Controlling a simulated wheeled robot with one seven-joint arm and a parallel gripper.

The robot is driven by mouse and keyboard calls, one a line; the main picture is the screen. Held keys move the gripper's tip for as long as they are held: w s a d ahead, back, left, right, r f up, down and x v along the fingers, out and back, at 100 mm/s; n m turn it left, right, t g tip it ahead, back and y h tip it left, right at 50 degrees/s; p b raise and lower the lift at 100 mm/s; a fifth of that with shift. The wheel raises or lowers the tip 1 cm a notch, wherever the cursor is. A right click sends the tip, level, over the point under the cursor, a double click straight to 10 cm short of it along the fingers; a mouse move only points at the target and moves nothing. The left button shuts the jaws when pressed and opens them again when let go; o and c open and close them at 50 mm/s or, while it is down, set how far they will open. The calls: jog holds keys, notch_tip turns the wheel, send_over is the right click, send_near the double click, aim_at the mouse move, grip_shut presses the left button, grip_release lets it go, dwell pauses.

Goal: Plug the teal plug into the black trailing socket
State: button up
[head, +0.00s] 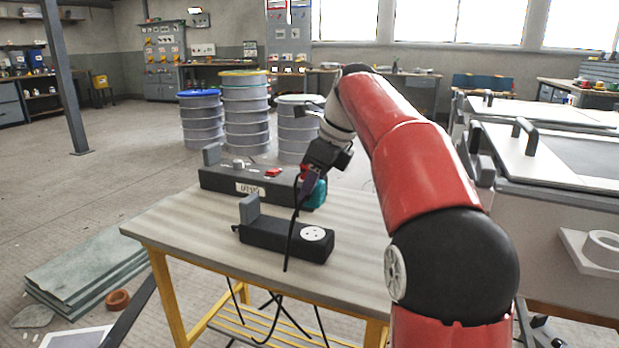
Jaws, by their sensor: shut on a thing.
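The teal plug (319,192) is at my gripper (311,181), which is shut on it. It is partly hidden by the gripper and a dark cable, and its pins cannot be seen. The black trailing socket (272,236) lies on the table, with a round white socket face (313,234) at its right end and a grey upright block at its left. The plug shows above and behind that face in the picture, apart from it. A black cable (292,232) hangs from the gripper in front of the trailing socket.
A long dark box (225,181) with a label, a red switch and a grey block stands behind on the wooden table (180,228). The table's left and front parts are bare. Cables hang below the front edge. Drums (246,115) stand beyond; a white-topped bench (545,165) is at right.

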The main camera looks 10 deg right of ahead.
aim_at(322, 194)
jog(key=shift+s+f, duration=0.1)
jog(key=shift+f, duration=0.05)
notch_tip(322, 194, down, 6)
jog(key=b, duration=0.7)
jog(key=shift+r, duration=0.25)
jog(key=shift+r+p, duration=0.1)
jog(key=shift+p, duration=1.15)
dwell(1.5)
jog(key=shift+f, duration=0.6)
dwell(0.4)
jog(key=o, duration=1)
jog(key=p+v, duration=0.2)
jog(key=v, duration=0.5)
jog(key=shift+r, duration=0.35)
